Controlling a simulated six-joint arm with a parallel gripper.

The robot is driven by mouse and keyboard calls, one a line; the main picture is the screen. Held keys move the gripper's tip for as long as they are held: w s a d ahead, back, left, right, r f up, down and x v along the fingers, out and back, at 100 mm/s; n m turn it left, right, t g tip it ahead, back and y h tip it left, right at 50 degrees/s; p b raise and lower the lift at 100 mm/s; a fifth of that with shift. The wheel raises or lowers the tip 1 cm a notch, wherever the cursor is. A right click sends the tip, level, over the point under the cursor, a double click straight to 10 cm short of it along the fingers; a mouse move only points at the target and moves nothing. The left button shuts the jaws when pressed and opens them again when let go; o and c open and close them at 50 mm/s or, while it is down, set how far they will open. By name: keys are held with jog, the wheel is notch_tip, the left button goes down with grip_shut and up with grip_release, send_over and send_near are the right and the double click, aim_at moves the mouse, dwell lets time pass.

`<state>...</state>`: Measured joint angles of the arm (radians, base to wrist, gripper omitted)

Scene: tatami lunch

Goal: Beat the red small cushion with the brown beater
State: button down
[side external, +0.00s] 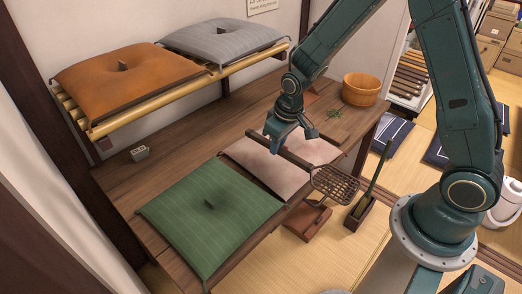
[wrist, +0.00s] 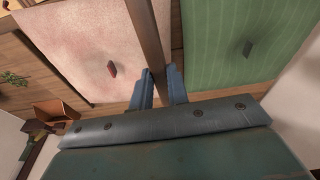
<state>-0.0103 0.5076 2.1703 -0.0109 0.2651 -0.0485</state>
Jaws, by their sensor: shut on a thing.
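My gripper (side external: 284,136) is shut on the dark brown handle of the beater (side external: 335,184). The handle also shows between my blue fingers (wrist: 160,82) in the wrist view. The beater's woven head hangs over the near right edge of the pale red cushion (side external: 270,171), which lies on the wooden bench. Whether the beater touches the cushion I cannot tell. In the wrist view the cushion (wrist: 75,40) is left of the handle, with a small reddish tab near its middle. The beater's head is out of that view.
A green cushion (side external: 205,222) lies beside the red one. Orange (side external: 115,78) and grey (side external: 215,40) cushions rest on a bamboo rack behind. A wooden tub (side external: 361,91) stands at the bench's far end. A holder with an upright dark stick (side external: 378,172) stands at the near right.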

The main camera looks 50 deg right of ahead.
jog(key=w+a+r+n+y, duration=0.4)
jog(key=w+a+r+n, duration=0.1)
jog(key=a+n, duration=0.5)
jog(key=shift+w+a+r+n, duration=0.25)
jog(key=shift+w+r+n, duration=0.15)
jog(key=shift+w+n, duration=0.45)
notch_tip(320, 180, down, 9)
jog(key=shift+s+r, duration=0.1)
jog(key=shift+r, duration=0.1)
notch_tip(320, 180, up, 9)
jog(key=shift+f, duration=0.25)
